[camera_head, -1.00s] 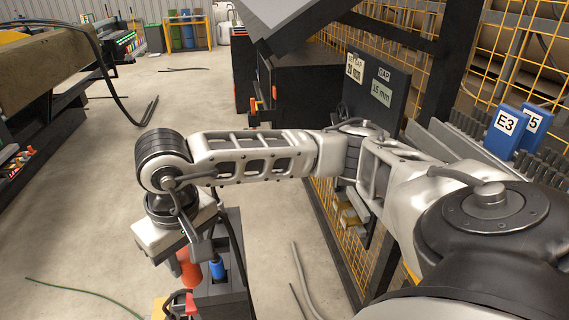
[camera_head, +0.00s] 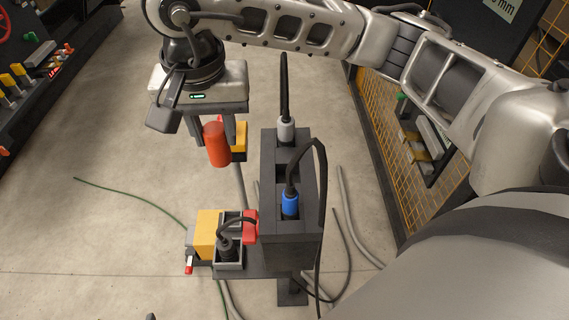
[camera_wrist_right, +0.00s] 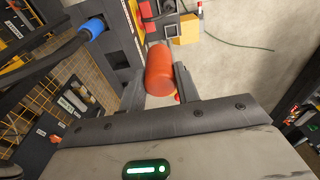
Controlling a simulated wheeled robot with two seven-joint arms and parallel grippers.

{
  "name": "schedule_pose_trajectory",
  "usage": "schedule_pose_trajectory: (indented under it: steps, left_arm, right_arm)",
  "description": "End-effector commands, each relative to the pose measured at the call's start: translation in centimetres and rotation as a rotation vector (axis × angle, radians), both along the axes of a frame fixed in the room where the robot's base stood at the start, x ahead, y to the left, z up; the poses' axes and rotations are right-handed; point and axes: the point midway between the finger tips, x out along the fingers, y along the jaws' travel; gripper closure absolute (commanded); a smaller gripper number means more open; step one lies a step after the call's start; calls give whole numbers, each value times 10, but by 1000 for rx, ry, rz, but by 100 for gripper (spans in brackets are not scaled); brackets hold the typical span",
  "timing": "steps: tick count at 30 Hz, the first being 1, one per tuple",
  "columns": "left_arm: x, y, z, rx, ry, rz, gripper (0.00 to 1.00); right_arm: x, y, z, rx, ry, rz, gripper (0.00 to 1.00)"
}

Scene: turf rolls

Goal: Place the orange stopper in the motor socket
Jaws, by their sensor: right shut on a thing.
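The orange stopper (camera_head: 216,144) is a short cylinder held between the fingers of my right gripper (camera_head: 213,132), above the floor and left of the dark post. In the right wrist view the stopper (camera_wrist_right: 160,72) sits between the two fingers of my right gripper (camera_wrist_right: 160,88). The dark post (camera_head: 268,190) has a grey plug (camera_head: 286,131) and a blue plug (camera_head: 290,204) in its top, with a dark recess between them. No label shows which opening is the motor socket. My left gripper is out of view.
A yellow box (camera_head: 207,232) with a black plug (camera_head: 227,245) in a grey socket and a red part (camera_head: 250,226) sits left of the post. Black cables rise from the post's plugs. Yellow mesh fencing (camera_head: 385,135) stands at right. Open floor lies at left.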

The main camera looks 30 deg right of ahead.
Motion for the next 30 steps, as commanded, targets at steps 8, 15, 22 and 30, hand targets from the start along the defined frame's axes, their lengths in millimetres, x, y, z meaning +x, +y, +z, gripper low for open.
schedule_pose_trajectory:
  steps: [8, 15, 22, 30]
  left_arm:
    - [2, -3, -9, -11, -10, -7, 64]
    - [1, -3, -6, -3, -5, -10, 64]
    - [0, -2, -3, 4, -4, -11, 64]
    - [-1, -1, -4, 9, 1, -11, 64]
  right_arm:
    - [-5, 17, 0, -22, -12, -215, 90]
    - [-13, -36, -24, -24, -6, -225, 90]
    - [-19, -84, -57, -28, -7, -222, 90]
    - [-21, -105, -85, -24, -12, -219, 90]
